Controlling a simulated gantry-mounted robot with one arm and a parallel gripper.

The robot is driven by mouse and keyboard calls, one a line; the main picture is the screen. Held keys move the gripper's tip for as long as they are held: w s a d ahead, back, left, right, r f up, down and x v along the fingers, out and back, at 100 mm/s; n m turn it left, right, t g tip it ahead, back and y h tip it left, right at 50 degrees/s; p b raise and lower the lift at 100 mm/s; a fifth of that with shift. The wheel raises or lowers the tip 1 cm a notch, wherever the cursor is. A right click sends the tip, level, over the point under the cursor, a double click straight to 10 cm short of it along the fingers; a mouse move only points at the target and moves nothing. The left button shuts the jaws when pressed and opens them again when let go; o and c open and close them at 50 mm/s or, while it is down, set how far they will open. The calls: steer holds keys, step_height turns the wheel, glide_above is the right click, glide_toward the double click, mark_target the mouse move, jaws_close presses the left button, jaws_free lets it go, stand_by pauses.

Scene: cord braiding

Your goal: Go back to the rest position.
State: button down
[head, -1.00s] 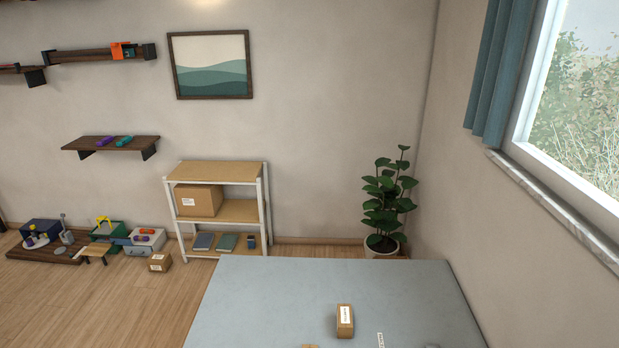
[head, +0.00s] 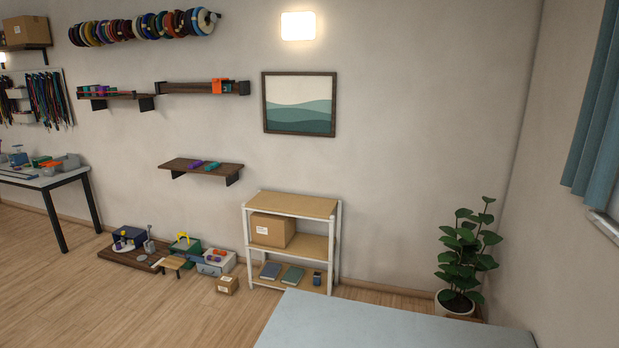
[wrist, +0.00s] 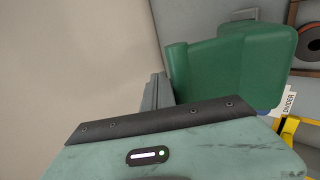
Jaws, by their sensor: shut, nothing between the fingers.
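My gripper (wrist: 158,92) shows in the wrist view, with its scuffed teal housing across the bottom and narrow grey fingers rising beyond the dark screwed bar. It is shut and empty. A green rounded object (wrist: 230,68) lies just right of the fingers in that picture; I cannot tell whether they touch. The head view does not show my gripper.
In the wrist view, a "DIVIDER" label (wrist: 288,102) and a dark spool (wrist: 311,42) are at right. In the head view, a blue-grey table top (head: 390,325) is at the bottom, a shelf rack (head: 290,204) and plant (head: 465,250) behind it. Wooden floor is open at left.

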stand_by(0.8)
steer(key=shift+w+a+p, duration=0.15)
steer(key=shift+w+a, duration=0.05)
steer(key=shift+a, duration=0.45)
steer(key=shift+w+a+p, duration=0.15)
steer(key=shift+a, duration=0.45)
steer(key=shift+w+a, duration=0.25)
steer(key=shift+a, duration=0.25)
steer(key=shift+w+a, duration=0.2)
steer(key=shift+a, duration=0.5)
steer(key=shift+f, duration=0.1)
